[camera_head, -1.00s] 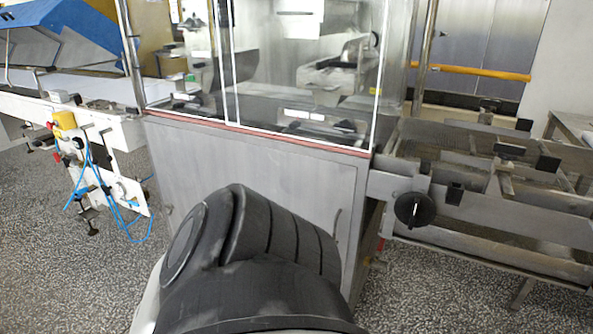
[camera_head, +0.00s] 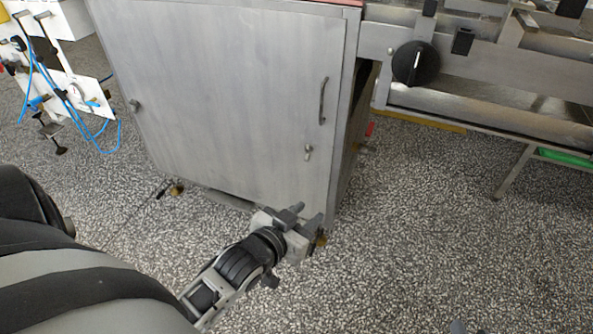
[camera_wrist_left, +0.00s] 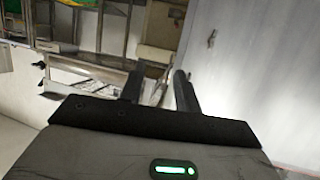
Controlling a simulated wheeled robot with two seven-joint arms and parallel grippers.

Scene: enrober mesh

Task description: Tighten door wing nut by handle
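The grey metal door (camera_head: 225,95) is shut on the front of the cabinet. Its vertical handle (camera_head: 322,101) is near the right edge, and a small wing nut (camera_head: 308,152) sits just below the handle. Another small fastener (camera_head: 135,105) is at the door's left edge. My left gripper (camera_head: 303,219) is open and empty, low by the cabinet's bottom right corner, below the wing nut and apart from it. In the left wrist view its fingers (camera_wrist_left: 159,88) are spread, and a small metal fitting (camera_wrist_left: 211,38) shows on the door (camera_wrist_left: 260,70); I cannot tell which one. My right gripper is not in view.
A conveyor frame with a black knob (camera_head: 415,63) adjoins the cabinet at right. A white stand with blue hoses (camera_head: 60,75) is at left. Speckled floor (camera_head: 410,220) in front is clear. A small grey tip (camera_head: 457,326) at the bottom edge is unclear.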

